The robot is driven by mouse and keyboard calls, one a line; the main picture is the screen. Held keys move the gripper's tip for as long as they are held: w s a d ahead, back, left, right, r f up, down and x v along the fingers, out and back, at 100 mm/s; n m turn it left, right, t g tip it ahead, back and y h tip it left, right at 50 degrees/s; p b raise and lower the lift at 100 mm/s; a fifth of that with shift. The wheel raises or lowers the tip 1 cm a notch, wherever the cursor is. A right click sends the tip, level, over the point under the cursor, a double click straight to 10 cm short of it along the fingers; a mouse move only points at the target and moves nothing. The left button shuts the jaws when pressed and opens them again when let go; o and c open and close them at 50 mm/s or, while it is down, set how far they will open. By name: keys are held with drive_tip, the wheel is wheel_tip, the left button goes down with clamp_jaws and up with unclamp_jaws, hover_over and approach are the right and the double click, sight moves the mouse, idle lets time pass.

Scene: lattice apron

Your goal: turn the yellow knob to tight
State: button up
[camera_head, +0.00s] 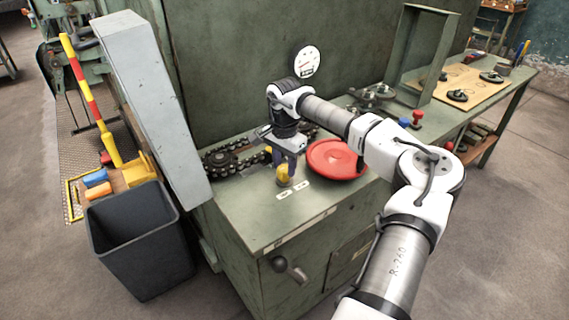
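The yellow knob (283,181) stands on the green bench top, left of the red round plate. My gripper (286,166) points down at the knob, with its fingers at the knob's upper part. The fingers hide part of the knob. The picture is too small to tell whether they are closed on it or only beside it. Two small white labels (284,196) lie on the bench just in front of the knob; their text is not readable.
A red round plate (336,159) is close to the right of my gripper. A chain (222,160) lies to the left. A grey slanted panel (150,105) and a dark bin (140,245) stand further left. A dial (306,62) is on the wall behind.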

sight(284, 168)
drive_tip(key=o, duration=0.4)
wheel_tip(284, 168, up, 14)
drive_tip(key=shift+f+b, duration=0.1)
drive_tip(key=shift+b, duration=0.8)
